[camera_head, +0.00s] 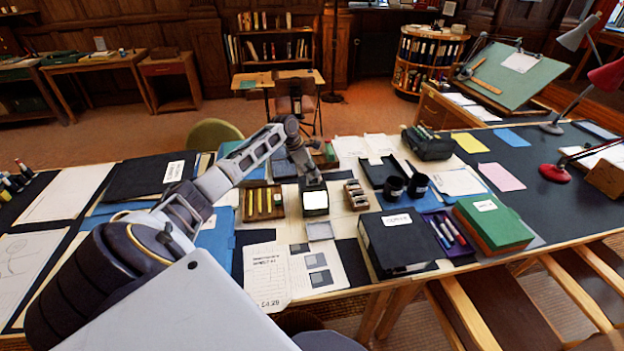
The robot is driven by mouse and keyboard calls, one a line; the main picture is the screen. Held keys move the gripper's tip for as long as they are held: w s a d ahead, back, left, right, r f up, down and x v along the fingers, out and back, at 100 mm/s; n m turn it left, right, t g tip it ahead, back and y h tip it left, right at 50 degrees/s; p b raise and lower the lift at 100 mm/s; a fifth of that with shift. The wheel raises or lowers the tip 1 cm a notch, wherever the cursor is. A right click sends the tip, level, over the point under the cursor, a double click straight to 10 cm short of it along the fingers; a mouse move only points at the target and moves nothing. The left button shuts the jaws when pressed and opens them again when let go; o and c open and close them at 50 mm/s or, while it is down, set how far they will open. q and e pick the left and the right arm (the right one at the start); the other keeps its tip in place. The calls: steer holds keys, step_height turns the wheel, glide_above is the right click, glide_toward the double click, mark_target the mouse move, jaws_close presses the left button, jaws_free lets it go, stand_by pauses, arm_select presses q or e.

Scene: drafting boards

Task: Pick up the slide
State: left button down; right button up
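I cannot single out the slide with certainty. A small dark device with a bright white screen (315,201), like a slide viewer, stands on the desk near the middle. A small flat grey square (320,231) lies just in front of it. A narrow box with several small upright pieces (355,195) stands to its right. My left gripper (313,182) points down just above and behind the device; its fingertips are too small and dark to read, and I cannot tell whether it touches the device. My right gripper is out of view.
A wooden tray with yellow strips (263,203) is left of the device. A printed sheet (266,275) and a swatch sheet (318,271) lie at the front edge.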

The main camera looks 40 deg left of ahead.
arm_select(q)
steer(key=shift+r, duration=3.1)
steer(key=shift+m, duration=0.4)
